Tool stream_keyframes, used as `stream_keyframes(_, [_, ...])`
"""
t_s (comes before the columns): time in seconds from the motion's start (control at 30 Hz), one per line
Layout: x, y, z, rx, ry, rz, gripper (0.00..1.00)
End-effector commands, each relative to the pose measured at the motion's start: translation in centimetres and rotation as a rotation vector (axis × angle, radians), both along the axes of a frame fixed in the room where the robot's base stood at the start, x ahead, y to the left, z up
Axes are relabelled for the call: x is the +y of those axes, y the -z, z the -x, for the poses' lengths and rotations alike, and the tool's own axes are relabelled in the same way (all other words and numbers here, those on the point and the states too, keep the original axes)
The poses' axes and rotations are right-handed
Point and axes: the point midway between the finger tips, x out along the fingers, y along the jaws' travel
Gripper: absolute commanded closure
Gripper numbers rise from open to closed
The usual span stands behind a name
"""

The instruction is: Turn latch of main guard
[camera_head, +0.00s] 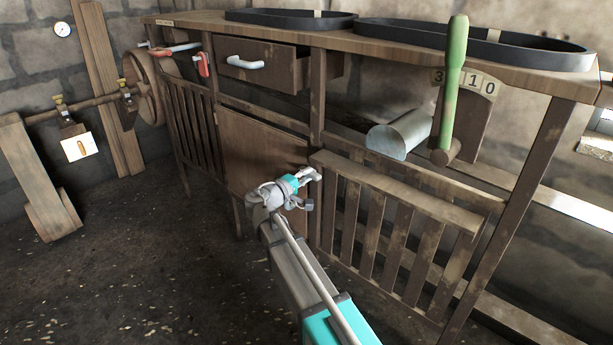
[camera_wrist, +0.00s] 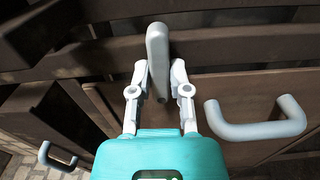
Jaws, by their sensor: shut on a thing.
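My gripper (camera_head: 300,181) reaches to the front of the wooden bench frame, between the middle door panel and the slatted guard on the right. In the wrist view, its two white fingers (camera_wrist: 158,72) are shut on a grey upright bar, which I take to be the latch (camera_wrist: 157,43). The latch stands upright in the picture, in front of dark wooden rails. In the head view, the gripper and wrist mostly hide the latch. The slatted wooden guard (camera_head: 392,237) stands in place below the bench; I cannot tell whether it is the main guard.
A grey handle (camera_wrist: 258,128) sits close to the right of my gripper in the wrist view. Another handle (camera_wrist: 57,158) is at lower left. An open drawer (camera_head: 259,64) and a green lever (camera_head: 453,82) are above. The floor (camera_head: 130,275) at left is clear.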

Motion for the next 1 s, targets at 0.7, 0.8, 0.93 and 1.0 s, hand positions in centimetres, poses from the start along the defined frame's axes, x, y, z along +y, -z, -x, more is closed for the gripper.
stream_keyframes(0.7, [-0.19, 0.02, -0.02, -0.339, 0.004, -0.434, 1.00])
stream_keyframes(0.8, [-0.21, 0.02, -0.03, -0.397, 0.004, -0.509, 1.00])
stream_keyframes(0.93, [-0.22, 0.02, -0.02, -0.474, 0.005, -0.607, 1.00])
stream_keyframes(1.0, [-0.22, 0.02, -0.03, -0.515, 0.005, -0.659, 1.00])
